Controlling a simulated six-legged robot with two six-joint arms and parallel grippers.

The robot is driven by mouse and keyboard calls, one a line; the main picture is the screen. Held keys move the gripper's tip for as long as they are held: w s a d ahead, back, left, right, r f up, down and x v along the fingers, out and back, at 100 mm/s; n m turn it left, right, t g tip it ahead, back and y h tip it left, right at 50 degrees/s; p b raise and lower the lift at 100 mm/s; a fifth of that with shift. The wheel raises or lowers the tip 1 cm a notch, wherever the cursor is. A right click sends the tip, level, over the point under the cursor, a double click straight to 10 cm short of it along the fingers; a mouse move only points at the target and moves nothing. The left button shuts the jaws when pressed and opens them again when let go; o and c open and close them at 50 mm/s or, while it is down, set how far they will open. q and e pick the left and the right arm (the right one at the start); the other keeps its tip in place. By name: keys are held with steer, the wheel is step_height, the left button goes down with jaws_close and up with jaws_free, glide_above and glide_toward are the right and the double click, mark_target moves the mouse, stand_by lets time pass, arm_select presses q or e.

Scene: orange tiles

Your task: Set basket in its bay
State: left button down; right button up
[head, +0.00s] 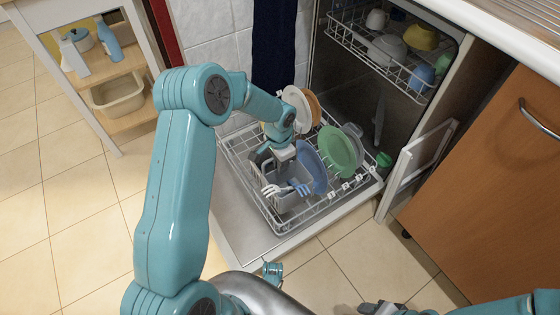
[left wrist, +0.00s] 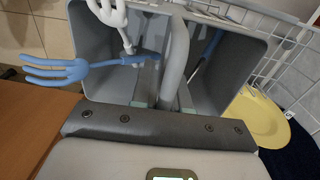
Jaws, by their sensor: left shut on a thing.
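The grey cutlery basket (head: 292,199) is at the front part of the pulled-out lower dish rack (head: 330,207), left of the plates. It looks upright, but I cannot tell whether its base rests on the rack. White and blue cutlery sticks out of it. My left gripper (head: 281,158) is above it. In the left wrist view my left gripper (left wrist: 160,95) is shut on the basket's central handle (left wrist: 176,55), with the grey basket wall (left wrist: 240,65) around it. A blue fork (left wrist: 60,72) pokes out over the side. My right gripper (head: 382,308) is partly cut off at the bottom edge.
A blue plate (head: 312,165), a green plate (head: 337,150) and other dishes stand in the rack close right of and behind the basket. The upper rack (head: 395,75) holds bowls and cups. The open door (head: 235,215) lies below. A shelf (head: 125,118) stands at left.

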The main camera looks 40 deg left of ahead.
arm_select(q)
step_height(320, 180, down, 4)
steer(key=b, duration=0.3)
steer(key=shift+f+b, duration=0.85)
steer(key=shift+b, duration=0.1)
arm_select(e)
steer(key=shift+w+d+f, duration=0.15)
steer(key=shift+f, duration=0.5)
steer(key=shift+w+d+f, duration=0.1)
steer(key=shift+f, duration=0.5)
steer(key=shift+w+d+f, duration=0.15)
steer(key=shift+f, duration=0.5)
steer(key=shift+r, duration=0.1)
arm_select(q)
steer(key=shift+f+b, duration=1.5)
steer(key=shift+f, duration=0.6)
arm_select(e)
steer(key=shift+f, duration=1.65)
arm_select(q)
steer(key=c, duration=1.1)
jaws_free()
arm_select(e)
steer(key=shift+r, duration=0.1)
arm_select(q)
steer(key=shift+o, duration=0.2)
